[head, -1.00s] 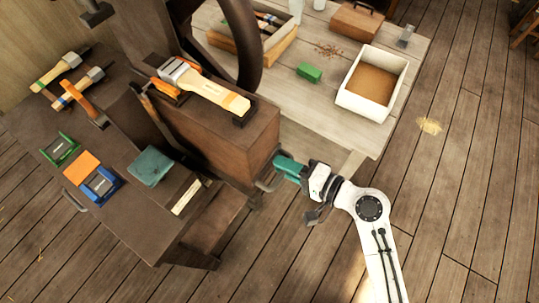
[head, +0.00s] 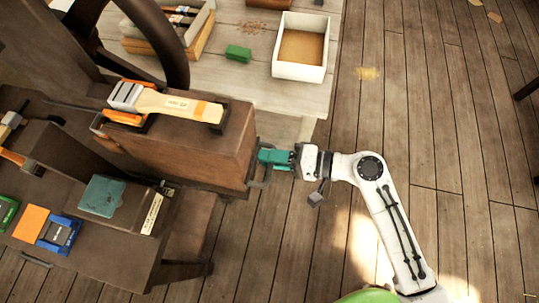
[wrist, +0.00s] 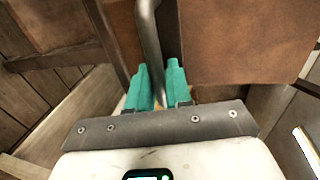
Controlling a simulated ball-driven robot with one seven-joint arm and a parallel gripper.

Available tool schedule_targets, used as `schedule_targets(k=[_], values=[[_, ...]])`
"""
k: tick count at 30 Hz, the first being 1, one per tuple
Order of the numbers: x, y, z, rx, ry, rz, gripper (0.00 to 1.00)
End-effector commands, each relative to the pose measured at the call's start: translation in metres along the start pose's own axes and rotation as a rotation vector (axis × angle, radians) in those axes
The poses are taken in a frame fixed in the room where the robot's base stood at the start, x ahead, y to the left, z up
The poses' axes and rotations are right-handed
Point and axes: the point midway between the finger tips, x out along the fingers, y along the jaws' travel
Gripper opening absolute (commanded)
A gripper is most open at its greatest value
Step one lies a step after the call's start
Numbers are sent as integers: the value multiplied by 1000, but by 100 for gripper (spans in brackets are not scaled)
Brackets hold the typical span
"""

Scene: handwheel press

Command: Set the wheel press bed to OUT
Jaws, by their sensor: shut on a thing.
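The large brown block (head: 190,150), apparently the press bed, extends right from under the dark press frame. A bent metal handle (head: 257,181) is on its right end. My gripper (head: 268,158) has teal fingers shut on this handle. In the wrist view, the handle's grey rod (wrist: 148,32) passes between my fingers (wrist: 158,80), with the brown end face (wrist: 240,40) behind. The dark handwheel (head: 178,55) rises behind the block; only its lower part shows. No OUT marking is legible.
A wooden-handled tool (head: 170,104) lies on the block. The plank table (head: 262,85) behind holds a white bin (head: 275,65) and a green block (head: 238,53). A dark bench (head: 110,250) at front left carries a teal box (head: 103,196). The floor (head: 430,110) to the right is clear.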

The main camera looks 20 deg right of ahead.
Motion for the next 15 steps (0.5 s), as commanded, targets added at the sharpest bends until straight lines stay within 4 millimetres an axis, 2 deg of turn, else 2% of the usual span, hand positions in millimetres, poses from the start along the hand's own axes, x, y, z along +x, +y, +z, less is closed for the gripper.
schedule_targets(k=[3, 4, 8, 15], values=[[-4, 4, 0, 3, 1, 11, 0], [-5, 4, 0, 4, 1, 11, 22], [-4, 4, 0, 3, 1, 10, 34], [-3, 2, 0, 2, 1, 6, 36]])
